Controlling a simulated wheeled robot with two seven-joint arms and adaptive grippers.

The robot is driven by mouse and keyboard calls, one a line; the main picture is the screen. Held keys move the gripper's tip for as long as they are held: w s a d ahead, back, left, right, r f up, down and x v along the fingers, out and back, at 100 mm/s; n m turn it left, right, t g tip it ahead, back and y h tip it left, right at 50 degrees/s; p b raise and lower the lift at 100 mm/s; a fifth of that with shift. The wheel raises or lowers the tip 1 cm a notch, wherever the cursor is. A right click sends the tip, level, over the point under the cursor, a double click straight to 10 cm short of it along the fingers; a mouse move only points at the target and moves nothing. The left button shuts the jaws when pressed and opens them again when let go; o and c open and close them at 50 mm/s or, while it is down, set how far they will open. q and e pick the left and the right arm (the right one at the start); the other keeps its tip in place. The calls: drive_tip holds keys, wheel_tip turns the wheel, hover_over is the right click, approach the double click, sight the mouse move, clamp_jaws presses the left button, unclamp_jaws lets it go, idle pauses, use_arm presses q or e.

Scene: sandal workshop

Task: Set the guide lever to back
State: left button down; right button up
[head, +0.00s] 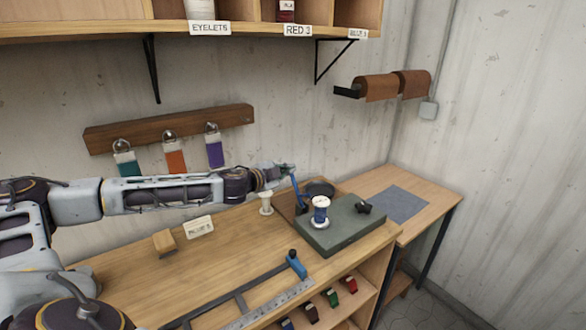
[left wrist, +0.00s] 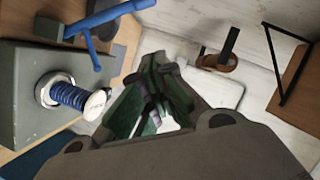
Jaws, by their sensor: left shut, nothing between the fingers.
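A grey-green machine block (head: 345,232) sits on the right end of the wooden bench. A blue lever (head: 297,192) stands up at its back left, leaning slightly. My left gripper (head: 284,170) is at the lever's top; I cannot tell whether it touches. In the left wrist view the gripper (left wrist: 158,95) is shut and empty. The blue lever (left wrist: 92,38) with a crosspiece lies to the upper left of the fingers there, apart from them in the picture. The block (left wrist: 25,85) is at the left. My right gripper is not in view.
A blue thread spool (head: 320,212) stands on the block, in front of the lever. A white spool (head: 266,203) is left of it. A shelf (head: 250,28) hangs above.

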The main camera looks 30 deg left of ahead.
use_arm(q)
drive_tip(key=w+a+f+p, duration=0.2)
drive_tip(key=w+a+f, duration=0.1)
drive_tip(key=w, duration=0.5)
drive_tip(key=shift+w+f, duration=0.3)
drive_tip(key=shift+f, duration=0.2)
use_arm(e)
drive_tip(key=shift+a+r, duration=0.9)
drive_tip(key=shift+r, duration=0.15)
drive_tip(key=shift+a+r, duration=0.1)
